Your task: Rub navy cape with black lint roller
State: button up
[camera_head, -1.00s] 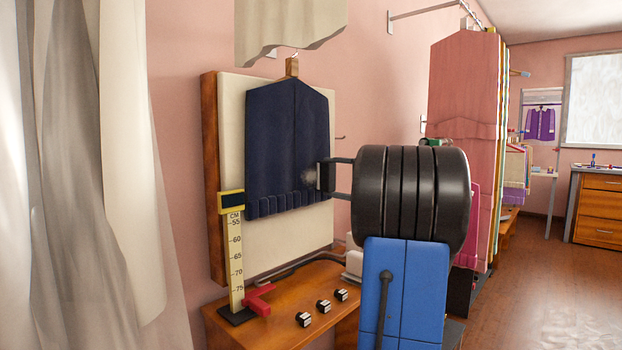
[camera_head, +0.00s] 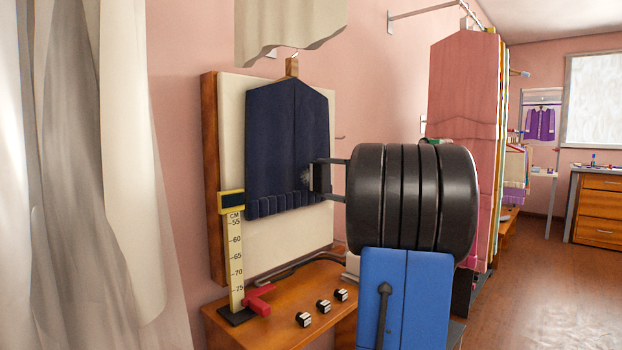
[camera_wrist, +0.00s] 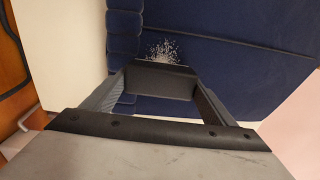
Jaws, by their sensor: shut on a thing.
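The navy cape (camera_head: 283,130) hangs flat on a cream upright board, with a pleated band along its lower edge; it also fills much of the wrist view (camera_wrist: 235,65). A patch of pale lint specks (camera_wrist: 165,49) lies on the cape just beyond the black lint roller (camera_wrist: 160,79). My gripper (camera_head: 327,178) is shut on the roller, which shows as a dark block (camera_head: 319,177) at the cape's lower right. The roller is at or very close to the cloth; I cannot tell if it touches. It partly hides the lint in the head view.
The cream board (camera_head: 282,234) has a wooden frame. Below it, a wooden shelf (camera_head: 275,292) carries a measuring ruler (camera_head: 236,255), a red clamp (camera_head: 260,299) and several knobs. A pale curtain (camera_head: 110,150) hangs at left; pink garments (camera_head: 462,110) hang at right.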

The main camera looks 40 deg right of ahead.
jog(key=shift+a, duration=0.25)
jog(key=shift+s+a, duration=0.1)
jog(key=shift+a, duration=2.05)
jog(key=shift+d, duration=2.3)
jog(key=shift+d, duration=0.1)
jog(key=d, duration=0.4)
jog(key=shift+w, duration=0.25)
